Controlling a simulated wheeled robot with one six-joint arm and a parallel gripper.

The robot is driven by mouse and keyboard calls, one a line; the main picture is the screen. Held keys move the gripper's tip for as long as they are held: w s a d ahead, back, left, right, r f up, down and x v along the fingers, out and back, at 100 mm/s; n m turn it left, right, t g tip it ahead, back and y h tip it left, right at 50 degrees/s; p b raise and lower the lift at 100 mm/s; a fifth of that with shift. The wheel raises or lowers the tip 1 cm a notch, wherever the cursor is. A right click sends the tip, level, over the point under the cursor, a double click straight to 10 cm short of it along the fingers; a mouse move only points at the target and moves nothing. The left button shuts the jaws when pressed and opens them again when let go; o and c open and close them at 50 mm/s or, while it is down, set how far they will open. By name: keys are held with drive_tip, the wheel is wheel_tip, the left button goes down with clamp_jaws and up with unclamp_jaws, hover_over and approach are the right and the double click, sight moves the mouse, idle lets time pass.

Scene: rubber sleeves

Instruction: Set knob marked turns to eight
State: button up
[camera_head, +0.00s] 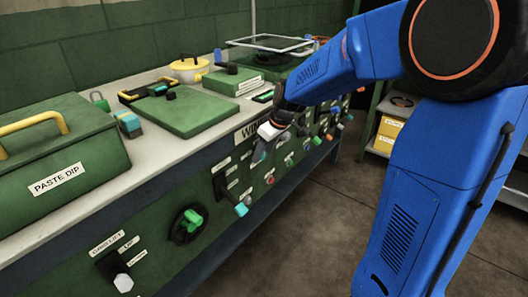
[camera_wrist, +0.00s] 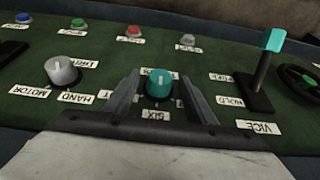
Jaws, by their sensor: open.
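In the wrist view a teal round knob (camera_wrist: 159,86) stands on the green panel. A small label reading SIX (camera_wrist: 156,114) lies just below it, and another label behind it is partly hidden. No label reading TURNS can be made out. My gripper (camera_wrist: 161,80) is open, with one finger on each side of the knob. Contact between fingers and knob cannot be told. In the head view my gripper (camera_head: 261,152) is at the panel front, and the knob is hard to make out there.
In the wrist view a grey knob (camera_wrist: 62,72) by MOTOR and HAND labels is left of the gripper. A teal-tipped lever (camera_wrist: 262,75) and a black wheel (camera_wrist: 300,82) are right. Green, red and grey buttons line the far side. A green case (camera_head: 55,160) sits on the bench.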

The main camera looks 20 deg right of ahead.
drive_tip(key=c, duration=1)
drive_tip(key=shift+c, duration=0.2)
drive_tip(key=shift+w+d, duration=0.1)
drive_tip(key=g+y, duration=0.2)
drive_tip(key=d+m+g+y, duration=0.1)
drive_tip(key=y, duration=0.2)
drive_tip(key=w+f+m+g+y, duration=0.1)
drive_tip(key=g+y, duration=0.1)
drive_tip(key=y, duration=0.1)
drive_tip(key=shift+d+g, duration=0.15)
drive_tip(key=shift+g, duration=0.15)
drive_tip(key=shift+y, duration=0.4)
drive_tip(key=o, duration=1)
drive_tip(key=shift+o, duration=0.2)
